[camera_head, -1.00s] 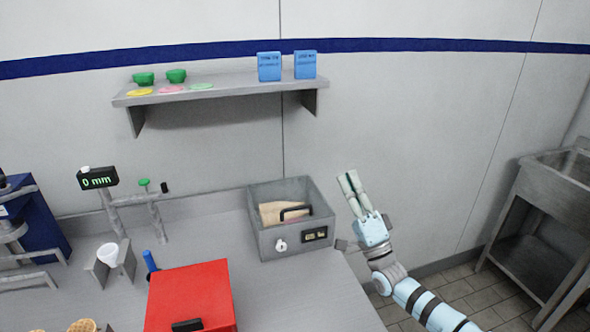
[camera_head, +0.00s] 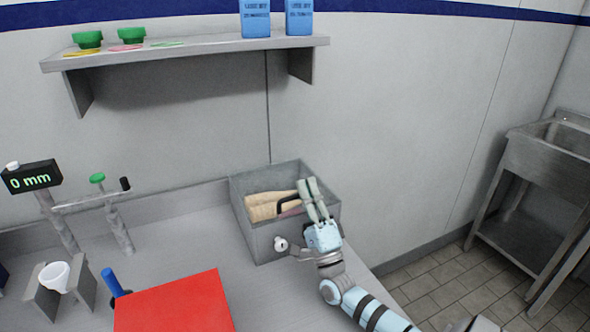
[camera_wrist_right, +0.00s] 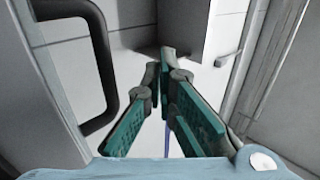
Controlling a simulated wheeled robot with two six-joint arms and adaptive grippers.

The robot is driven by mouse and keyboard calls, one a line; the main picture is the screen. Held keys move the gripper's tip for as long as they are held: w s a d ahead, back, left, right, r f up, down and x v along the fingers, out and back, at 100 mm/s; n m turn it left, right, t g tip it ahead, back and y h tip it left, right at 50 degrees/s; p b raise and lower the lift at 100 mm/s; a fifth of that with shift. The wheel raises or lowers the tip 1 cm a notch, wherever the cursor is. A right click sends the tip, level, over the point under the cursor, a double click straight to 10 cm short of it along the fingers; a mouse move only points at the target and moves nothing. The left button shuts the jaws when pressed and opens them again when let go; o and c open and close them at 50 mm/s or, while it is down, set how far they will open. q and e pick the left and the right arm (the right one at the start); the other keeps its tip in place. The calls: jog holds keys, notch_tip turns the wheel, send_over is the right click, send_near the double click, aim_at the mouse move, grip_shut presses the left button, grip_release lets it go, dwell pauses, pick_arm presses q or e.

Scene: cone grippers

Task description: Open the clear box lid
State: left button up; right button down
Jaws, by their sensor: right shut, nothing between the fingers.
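A grey box (camera_head: 258,238) stands at the back right of the counter, with tan cones (camera_head: 265,206) showing inside. A black handle (camera_head: 284,204) spans above the cones. The clear lid itself is hard to make out, so I cannot tell its exact position. My right gripper (camera_head: 309,184) is in front of the box's right part and partly hides the cones and handle. In the right wrist view the gripper (camera_wrist_right: 165,62) is shut and empty, with the handle (camera_wrist_right: 104,65) just left of its fingers, apart from them. My left gripper is out of view.
A red box (camera_head: 175,305) lies in front on the counter. A white knob (camera_head: 281,244) sticks out of the grey box's front. A shelf (camera_head: 190,55) hangs above the counter. A gauge reading 0 mm (camera_head: 31,178) stands left. A sink (camera_head: 550,150) is at far right.

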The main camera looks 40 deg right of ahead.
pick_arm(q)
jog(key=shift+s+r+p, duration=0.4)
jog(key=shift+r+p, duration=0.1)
pick_arm(e)
jog(key=s+r+x, duration=0.1)
jog(key=x, duration=0.8)
jog(key=shift+w+a+r+y, duration=0.15)
jog(key=shift+a+r+y, duration=0.05)
jog(key=shift+a+y, duration=0.1)
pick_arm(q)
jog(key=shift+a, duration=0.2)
